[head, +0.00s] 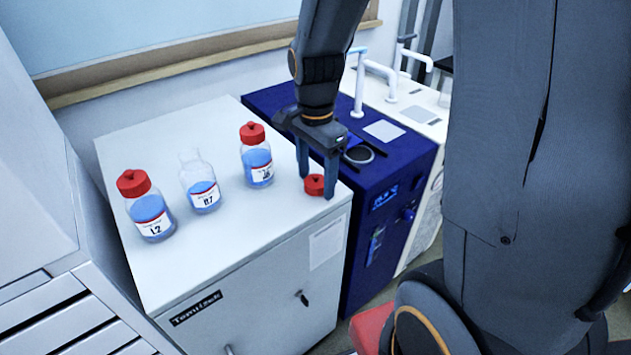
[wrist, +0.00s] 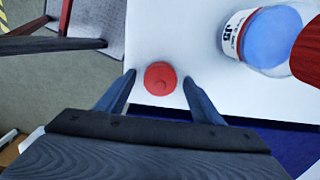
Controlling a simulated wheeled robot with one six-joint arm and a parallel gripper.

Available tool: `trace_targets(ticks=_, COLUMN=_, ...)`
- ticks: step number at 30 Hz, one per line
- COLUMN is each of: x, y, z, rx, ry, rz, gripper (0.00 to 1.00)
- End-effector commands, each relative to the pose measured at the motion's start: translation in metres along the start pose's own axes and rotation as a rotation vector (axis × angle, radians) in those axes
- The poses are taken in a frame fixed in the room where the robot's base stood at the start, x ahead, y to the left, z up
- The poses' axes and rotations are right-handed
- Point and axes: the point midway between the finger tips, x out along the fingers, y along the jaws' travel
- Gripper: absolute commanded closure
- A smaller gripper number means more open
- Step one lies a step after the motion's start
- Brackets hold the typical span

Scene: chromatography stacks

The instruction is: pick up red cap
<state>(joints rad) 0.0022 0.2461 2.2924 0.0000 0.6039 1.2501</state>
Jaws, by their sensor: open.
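The loose red cap (head: 315,185) lies on the white cabinet top near its front right edge. In the wrist view the red cap (wrist: 160,78) sits between the two finger tips, with white surface showing on both sides of it. My gripper (head: 318,180) points down at the cap, its fingers open on either side; it also shows in the wrist view (wrist: 160,82). I cannot tell whether either finger touches the cap. An uncapped clear bottle (head: 202,183) with blue liquid stands in the middle of the cabinet top.
Two bottles with red caps, one at the left (head: 146,206) and one closer to my gripper (head: 256,156), stand on the white cabinet (head: 235,235). A dark blue machine (head: 400,155) adjoins the cabinet's right side. The cabinet's front middle is clear.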

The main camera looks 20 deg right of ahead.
Motion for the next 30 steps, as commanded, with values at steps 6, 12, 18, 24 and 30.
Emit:
trace_targets(ticks=6, x=0.002, y=-0.001, z=0.001, rx=-0.002, ry=0.000, rz=-0.001, gripper=0.39)
trace_targets(ticks=12, x=0.002, y=-0.001, z=0.001, rx=-0.002, ry=0.000, rz=-0.001, gripper=0.67)
trace_targets(ticks=18, x=0.001, y=-0.001, z=0.001, rx=-0.002, ry=0.000, rz=-0.001, gripper=0.81)
trace_targets(ticks=24, x=-0.003, y=-0.001, z=0.001, rx=-0.002, ry=0.001, rz=-0.002, gripper=0.81)
trace_targets(ticks=30, x=-0.033, y=-0.002, z=0.001, rx=-0.002, ry=0.002, rz=-0.007, gripper=0.81)
